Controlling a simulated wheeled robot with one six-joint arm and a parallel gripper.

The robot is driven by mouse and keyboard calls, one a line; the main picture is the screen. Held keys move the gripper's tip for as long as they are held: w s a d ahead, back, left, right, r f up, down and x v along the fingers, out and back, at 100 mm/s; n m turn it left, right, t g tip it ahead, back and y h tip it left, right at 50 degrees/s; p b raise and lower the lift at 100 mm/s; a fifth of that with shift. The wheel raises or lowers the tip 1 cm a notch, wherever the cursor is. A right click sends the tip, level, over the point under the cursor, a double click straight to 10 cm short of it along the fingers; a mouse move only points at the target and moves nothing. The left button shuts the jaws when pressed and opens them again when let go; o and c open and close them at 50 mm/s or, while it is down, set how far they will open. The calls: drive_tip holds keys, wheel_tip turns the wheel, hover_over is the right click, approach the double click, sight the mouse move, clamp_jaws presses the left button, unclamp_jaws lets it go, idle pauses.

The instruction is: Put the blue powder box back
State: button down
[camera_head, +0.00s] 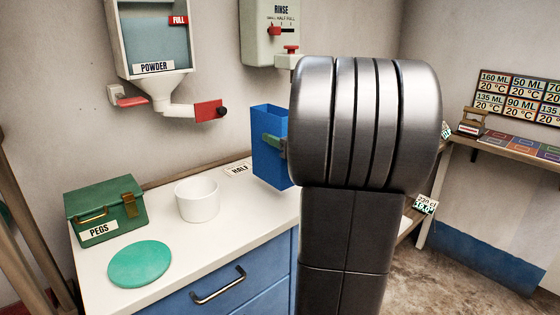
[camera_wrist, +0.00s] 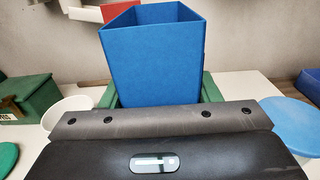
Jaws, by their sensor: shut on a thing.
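The blue powder box (camera_head: 268,152) is upright and open at the top. It stands out just left of my arm in the head view, over the right part of the white counter. It fills the upper middle of the wrist view (camera_wrist: 155,60). My gripper (camera_head: 274,144) is shut on it, with green fingers on both sides in the wrist view (camera_wrist: 160,92). My arm hides the box's right side in the head view. I cannot tell whether its base touches the counter. A "HALF" label (camera_head: 237,169) lies on the counter left of the box.
On the counter (camera_head: 225,232) are a green "PEGS" box (camera_head: 104,211), a white bowl (camera_head: 197,201) and a green disc (camera_head: 140,264). A powder dispenser (camera_head: 152,45) and rinse dispenser (camera_head: 268,32) hang above. A blue-topped tub (camera_wrist: 290,122) shows right in the wrist view.

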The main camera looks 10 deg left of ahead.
drive_tip(key=shift+f+b, duration=0.35)
drive_tip(key=shift+f, duration=2)
drive_tip(key=shift+f+b, duration=0.2)
drive_tip(key=shift+b, duration=0.1)
drive_tip(key=shift+c, duration=2.4)
unclamp_jaws()
drive_tip(key=shift+r, duration=0.1)
drive_tip(key=shift+r+p, duration=0.15)
drive_tip(key=shift+p, duration=0.25)
drive_tip(key=v, duration=1.2)
